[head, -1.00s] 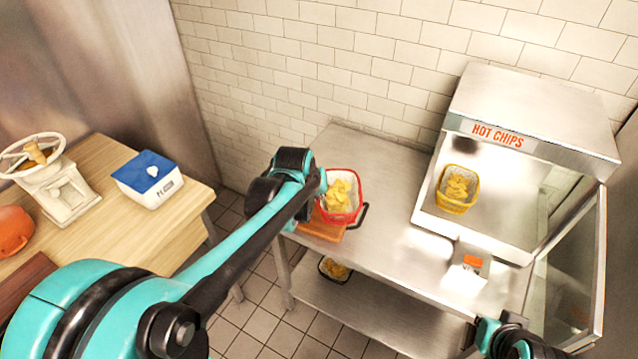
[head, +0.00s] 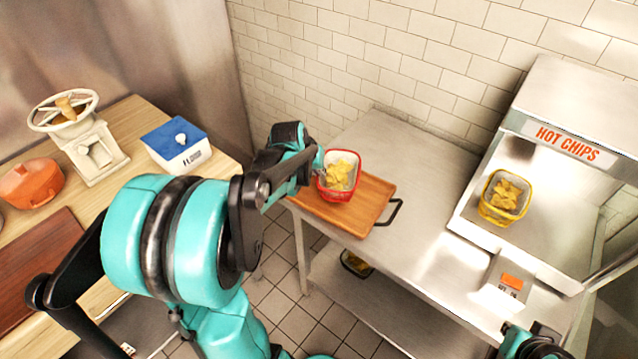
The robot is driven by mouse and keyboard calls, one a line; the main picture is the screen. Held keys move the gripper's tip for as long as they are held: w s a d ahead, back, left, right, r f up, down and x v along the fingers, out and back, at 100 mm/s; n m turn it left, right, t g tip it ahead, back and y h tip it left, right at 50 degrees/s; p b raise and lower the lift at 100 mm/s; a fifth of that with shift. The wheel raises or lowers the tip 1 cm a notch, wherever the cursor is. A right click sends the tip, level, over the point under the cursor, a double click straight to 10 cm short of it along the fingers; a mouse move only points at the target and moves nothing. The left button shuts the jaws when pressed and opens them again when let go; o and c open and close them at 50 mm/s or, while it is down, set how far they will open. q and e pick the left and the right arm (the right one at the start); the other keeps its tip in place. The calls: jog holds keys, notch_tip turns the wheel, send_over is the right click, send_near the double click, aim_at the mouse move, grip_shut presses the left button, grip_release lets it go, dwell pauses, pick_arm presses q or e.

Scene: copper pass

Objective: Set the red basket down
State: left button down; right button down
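The red basket (head: 338,191) holds yellow chips and shows at the middle of the head view. It is over or on the left part of a wooden tray (head: 371,204) with a dark handle; I cannot tell whether its base touches the tray. My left gripper (head: 319,172) is at the basket's left rim. Its fingers are mostly hidden by the arm and the rim, so I cannot see if they are closed. Part of my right arm shows at the bottom right edge; its fingertips are not visible.
The steel table (head: 425,175) is clear right of the tray. A hot chips warmer (head: 565,140) with a yellow basket (head: 504,198) stands at the right. A wooden counter (head: 120,118) with a grinder (head: 92,150), a blue-lidded box (head: 178,147) and an orange pot (head: 32,183) is left.

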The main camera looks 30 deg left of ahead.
pick_arm(q)
jog(key=shift+f+b, duration=0.9)
jog(key=shift+f, duration=1.05)
jog(key=shift+f, duration=0.15)
jog(key=c, duration=1.7)
grip_release()
